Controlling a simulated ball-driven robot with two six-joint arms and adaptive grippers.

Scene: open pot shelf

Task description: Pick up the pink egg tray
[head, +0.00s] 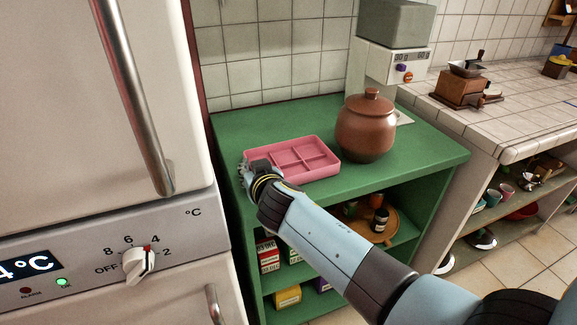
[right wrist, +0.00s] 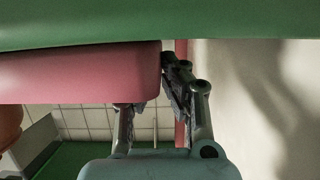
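The pink egg tray (head: 297,155), shallow and divided into compartments, lies on the green shelf unit's top (head: 235,125). My right gripper (head: 258,170) is at the tray's near left corner. In the right wrist view the tray (right wrist: 80,72) fills the left side under the green surface. There my right gripper (right wrist: 155,95) has one finger against the outside of the tray's end wall; the other passes behind the wall, its tip hidden. The fingers are drawn in close about the wall and look shut on it. No gap shows under the tray in the head view. My left gripper is not in view.
A brown lidded pot (head: 366,125) stands just right of the tray. The white fridge (head: 100,110) rises close on the left. A tiled wall (head: 275,50) is behind. The shelves below hold boxes (head: 287,296) and a round wooden tray (head: 385,236). Some green top is free before the pot.

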